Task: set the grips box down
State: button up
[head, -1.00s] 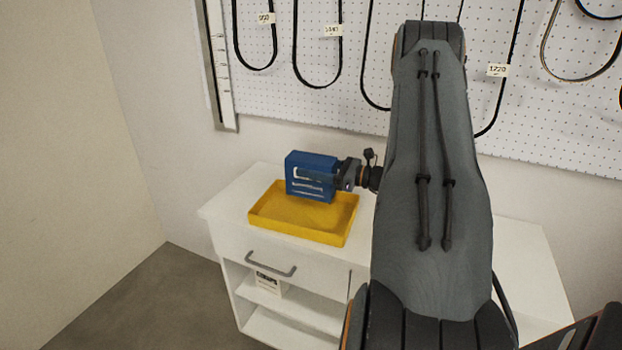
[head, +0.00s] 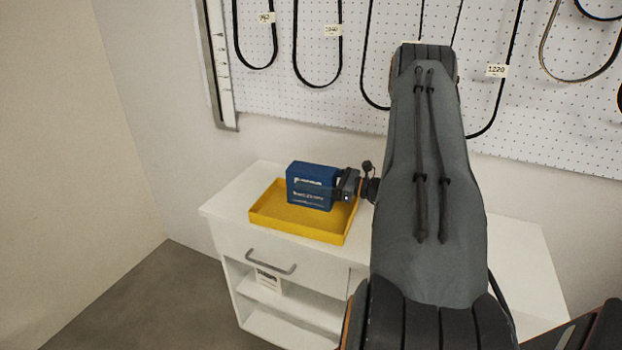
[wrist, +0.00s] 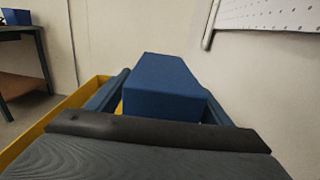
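The blue grips box (head: 312,187) with white lettering is upright over the back part of the yellow tray (head: 298,228) on the white cabinet. In the head view I cannot tell whether its bottom touches the tray floor. My gripper (head: 340,187) reaches in from the right and is shut on the box. In the wrist view the blue box (wrist: 162,90) sits between the two fingers (wrist: 162,100), with the yellow tray wall (wrist: 52,122) low at the left.
The white cabinet top (head: 237,197) is bare to the left of the tray. A pegboard (head: 350,80) with hanging black belts stands behind the cabinet. In the wrist view a dark table (wrist: 25,62) with a blue thing on it stands far left.

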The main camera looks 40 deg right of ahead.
jog(key=shift+s+d+r, duration=0.1)
jog(key=shift+s+r, duration=0.05)
jog(key=b+v, duration=0.3)
jog(key=v, duration=0.8)
jog(key=shift+s+d, duration=0.25)
